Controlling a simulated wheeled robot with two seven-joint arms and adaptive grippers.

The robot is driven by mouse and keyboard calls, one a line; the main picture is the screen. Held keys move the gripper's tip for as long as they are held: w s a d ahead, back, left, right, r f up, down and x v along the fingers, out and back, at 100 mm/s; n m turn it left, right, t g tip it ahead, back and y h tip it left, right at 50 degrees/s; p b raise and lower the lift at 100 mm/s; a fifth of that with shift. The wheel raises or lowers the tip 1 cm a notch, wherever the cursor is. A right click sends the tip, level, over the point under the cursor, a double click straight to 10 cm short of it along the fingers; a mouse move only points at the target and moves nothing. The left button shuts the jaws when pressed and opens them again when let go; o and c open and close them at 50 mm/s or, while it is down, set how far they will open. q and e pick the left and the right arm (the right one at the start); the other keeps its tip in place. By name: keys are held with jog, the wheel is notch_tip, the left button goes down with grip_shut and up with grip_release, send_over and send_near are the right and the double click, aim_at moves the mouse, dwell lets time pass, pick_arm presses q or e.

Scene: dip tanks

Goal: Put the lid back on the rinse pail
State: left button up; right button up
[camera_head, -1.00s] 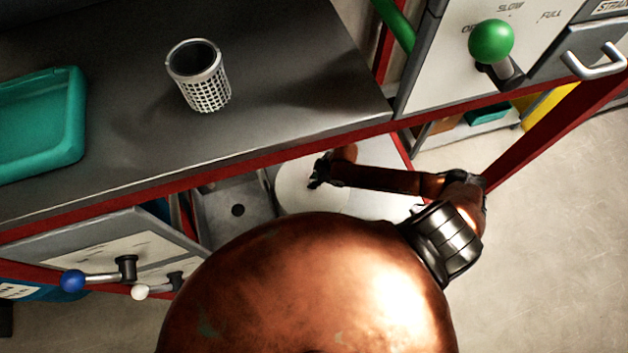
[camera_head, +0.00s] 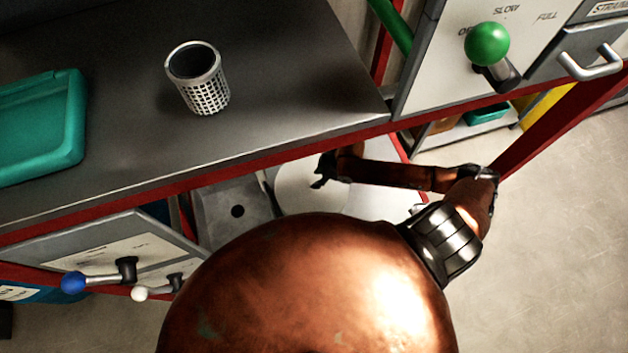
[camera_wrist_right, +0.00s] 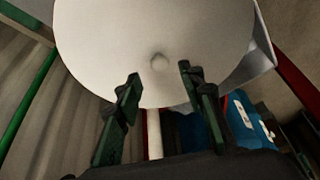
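A pale round disc (camera_head: 298,190) lies below the counter edge, partly hidden by my body in the head view. My right gripper (camera_head: 321,172) is beside the disc in the head view. No pail can be made out for certain. My left gripper is out of view.
A perforated metal basket (camera_head: 203,88) and a teal tray (camera_head: 60,150) stand on the dark counter (camera_head: 120,105). A red-edged frame (camera_head: 545,140) and a panel with a green-knobbed lever (camera_head: 487,45) are at right. A blue labelled object (camera_wrist_right: 245,125) sits behind the right finger.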

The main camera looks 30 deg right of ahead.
jog(key=v, duration=0.7)
jog(key=shift+r, duration=0.25)
jog(key=shift+s+f, duration=0.1)
